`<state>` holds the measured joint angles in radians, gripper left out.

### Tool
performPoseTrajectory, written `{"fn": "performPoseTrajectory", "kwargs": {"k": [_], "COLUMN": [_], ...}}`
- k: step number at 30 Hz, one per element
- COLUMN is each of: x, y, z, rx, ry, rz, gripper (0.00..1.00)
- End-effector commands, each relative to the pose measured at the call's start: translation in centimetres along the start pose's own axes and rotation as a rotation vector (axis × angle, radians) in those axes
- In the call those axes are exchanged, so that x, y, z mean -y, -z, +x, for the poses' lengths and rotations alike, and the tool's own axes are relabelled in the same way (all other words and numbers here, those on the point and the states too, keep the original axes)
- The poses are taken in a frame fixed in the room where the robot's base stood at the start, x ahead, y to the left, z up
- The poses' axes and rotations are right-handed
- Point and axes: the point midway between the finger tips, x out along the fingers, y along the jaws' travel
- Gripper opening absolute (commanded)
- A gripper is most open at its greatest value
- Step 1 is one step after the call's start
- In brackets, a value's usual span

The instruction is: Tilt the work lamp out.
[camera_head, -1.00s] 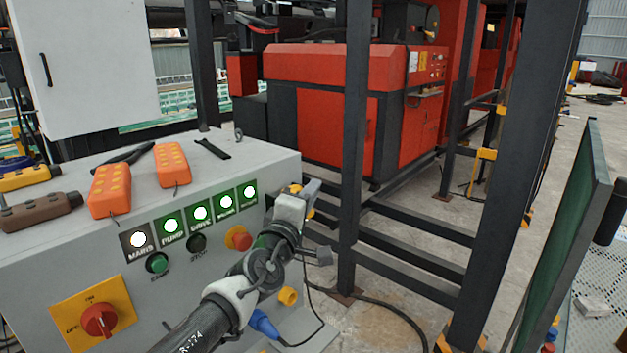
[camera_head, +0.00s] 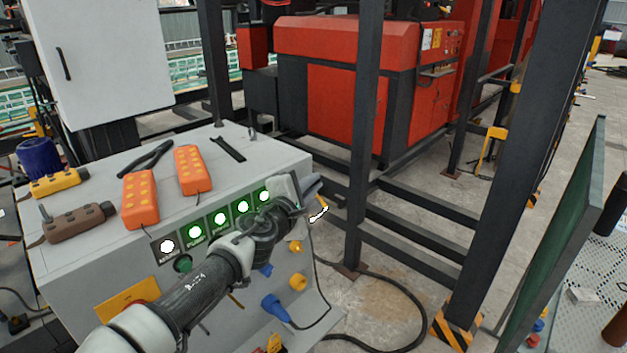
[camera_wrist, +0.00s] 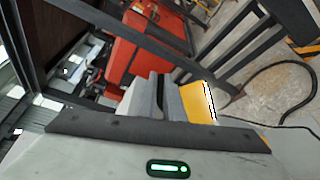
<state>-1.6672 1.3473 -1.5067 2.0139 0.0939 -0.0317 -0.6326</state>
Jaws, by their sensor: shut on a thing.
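The work lamp (camera_head: 319,211) is small and yellow with a bright white strip. It sits off the right end of the grey control cabinet, at my gripper's tips. In the wrist view the lamp (camera_wrist: 196,101) is a yellow plate with the white strip along its right edge. It stands out at an angle beside my grey fingers. My gripper (camera_head: 311,190) is shut on the lamp; the fingers (camera_wrist: 163,97) hide the gripped part. The lamp's mount is hidden.
The grey cabinet (camera_head: 95,262) carries lit green lamps and orange remotes (camera_head: 141,200). A dark steel post (camera_head: 363,130) and rails stand just right of my gripper. A black cable (camera_head: 400,290) lies on the floor. A red machine (camera_head: 340,90) stands behind.

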Motion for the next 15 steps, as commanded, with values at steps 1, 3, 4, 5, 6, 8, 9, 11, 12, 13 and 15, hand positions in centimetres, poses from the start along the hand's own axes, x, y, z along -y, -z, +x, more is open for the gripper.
{"fn": "performPoseTrajectory", "kwargs": {"k": [1,3,4,5,6,8,9,11,12,13,15], "x": [-0.06,-0.03,-0.02,-0.01,0.0,0.0,0.01,0.01,0.01,0.02,0.02], "y": [-0.06,-0.05,-0.05,-0.05,-0.05,-0.05,-0.05,-0.06,-0.06,-0.06,-0.05], "z": [0.04,0.05,0.05,0.05,0.05,0.05,0.05,0.05,0.05,0.05,0.05], "rx": [0.001,0.001,0.002,0.002,0.002,0.002,0.002,0.002,0.002,0.002,0.002], "ry": [0.001,0.002,0.002,0.002,0.002,0.002,0.002,0.003,0.003,0.003,0.003], "rz": [-0.003,-0.005,-0.005,-0.005,-0.005,-0.005,-0.005,-0.004,-0.004,-0.004,-0.004], "gripper": [0.0,0.0,0.0,0.0,0.0,0.0,0.0,0.0,0.09,0.14,0.26]}}
